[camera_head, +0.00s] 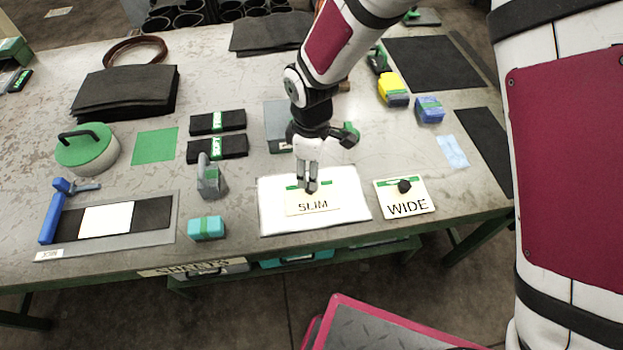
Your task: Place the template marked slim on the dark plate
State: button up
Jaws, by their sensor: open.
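The template marked SLIM (313,208) is a cream plate with a green strip along its top. It lies on a white sheet (350,190) near the table's front edge. My gripper (309,187) points down at the template's upper middle, with its fingers open. The fingers hide that part, so I cannot tell whether they touch it. A similar template marked WIDE (407,208), with a black knob, lies to the right. Dark flat pieces lie on the table: a large one (433,62) at the back right and another (488,140) at the right edge. I cannot tell which is the dark plate.
A grey-handled tool (211,182) and teal block (206,228) stand left of the white sheet. Yellow (393,90) and blue (429,110) blocks stand behind WIDE.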

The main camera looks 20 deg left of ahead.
jog(key=shift+r, duration=2.75)
jog(key=w+d+r+m+t, duration=0.2)
jog(key=d+r+m, duration=0.6)
jog(key=d+r, duration=0.95)
jog(key=s+d+r+m+t, duration=0.1)
jog(key=s+d+r+m, duration=0.2)
jog(key=s+d+m, duration=0.3)
jog(key=s+d+r+m+t, duration=0.2)
jog(key=s+d+r+m, duration=0.2)
jog(key=s+d, duration=0.4)
jog(key=shift+d+m, duration=0.9)
jog(key=shift+d, duration=1)
jog(key=shift+r, duration=0.1)
